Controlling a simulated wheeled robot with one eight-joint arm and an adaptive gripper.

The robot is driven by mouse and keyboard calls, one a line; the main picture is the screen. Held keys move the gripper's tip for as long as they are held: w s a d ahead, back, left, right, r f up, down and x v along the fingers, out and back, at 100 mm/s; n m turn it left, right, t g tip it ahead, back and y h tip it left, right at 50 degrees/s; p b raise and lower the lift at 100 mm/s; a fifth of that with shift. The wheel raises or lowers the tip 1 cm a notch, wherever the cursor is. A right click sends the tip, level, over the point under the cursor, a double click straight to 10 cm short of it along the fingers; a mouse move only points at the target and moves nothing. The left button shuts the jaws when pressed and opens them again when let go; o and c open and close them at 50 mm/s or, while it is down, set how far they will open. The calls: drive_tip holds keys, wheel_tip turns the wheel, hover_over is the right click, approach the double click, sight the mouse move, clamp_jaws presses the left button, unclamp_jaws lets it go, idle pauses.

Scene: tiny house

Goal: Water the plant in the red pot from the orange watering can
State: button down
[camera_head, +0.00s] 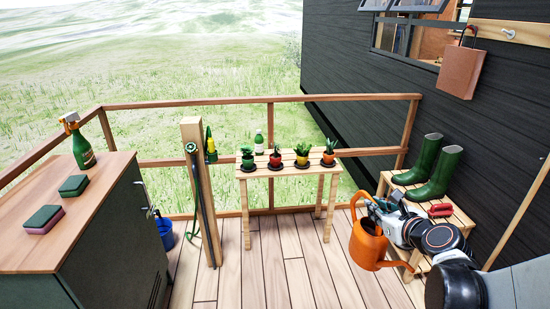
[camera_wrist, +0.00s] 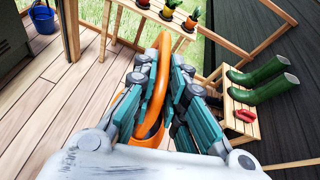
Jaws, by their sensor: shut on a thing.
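The orange watering can (camera_head: 368,247) is in front of the stepped wooden stand, over the deck. My gripper (camera_head: 366,208) is shut on its handle. In the wrist view the orange handle (camera_wrist: 162,62) passes between the fingers of my gripper (camera_wrist: 165,80), which hide much of the can. I cannot tell whether it touches the deck. The red pot (camera_head: 275,161) with a small green plant stands second from left in a row on the slatted wooden table (camera_head: 284,172), left of and beyond my gripper. Its saucer is dark.
Green (camera_head: 247,162), yellow (camera_head: 302,160) and orange (camera_head: 328,158) pots share the table. Green boots (camera_head: 436,172) and a red object (camera_head: 440,210) sit on the stand (camera_head: 404,179) beside my arm. A wooden post (camera_head: 200,190) stands left. Deck before the table is clear.

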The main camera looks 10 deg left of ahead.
drive_tip(key=shift+r, duration=0.1)
drive_tip(key=shift+r+p, duration=2.45)
drive_tip(key=shift+r, duration=0.5)
drive_tip(key=shift+f, duration=0.7)
drive_tip(key=shift+r, duration=0.1)
drive_tip(key=shift+r+p, duration=2.35)
drive_tip(key=shift+r, duration=0.65)
drive_tip(key=shift+f, duration=0.75)
drive_tip(key=shift+r, duration=0.15)
